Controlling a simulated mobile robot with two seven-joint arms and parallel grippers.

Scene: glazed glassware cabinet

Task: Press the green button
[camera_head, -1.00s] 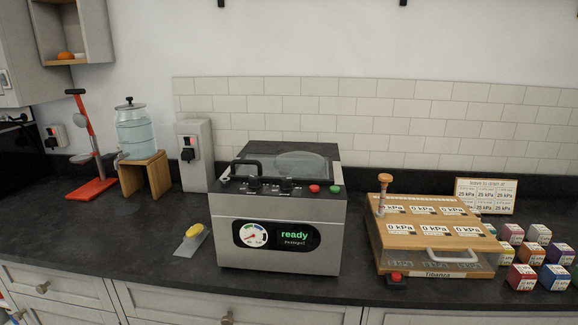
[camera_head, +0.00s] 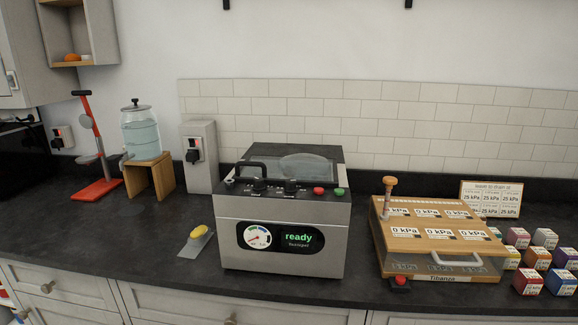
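The green button (camera_head: 340,191) sits on the top right front of a steel machine (camera_head: 280,237) on the dark counter, just right of a red button (camera_head: 319,191). The machine's front screen (camera_head: 298,237) reads "ready" in green, beside a round dial gauge (camera_head: 257,237). Its clear lid (camera_head: 303,166) looks shut, with a black handle at the left. Neither of my grippers is in view.
A wooden box with kPa labels (camera_head: 437,232) stands to the right, a red button (camera_head: 400,282) before it and colored cubes (camera_head: 528,281) beyond. A yellow knob (camera_head: 199,232) lies left of the machine. A water jar (camera_head: 140,132) and red stand (camera_head: 97,188) are farther left.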

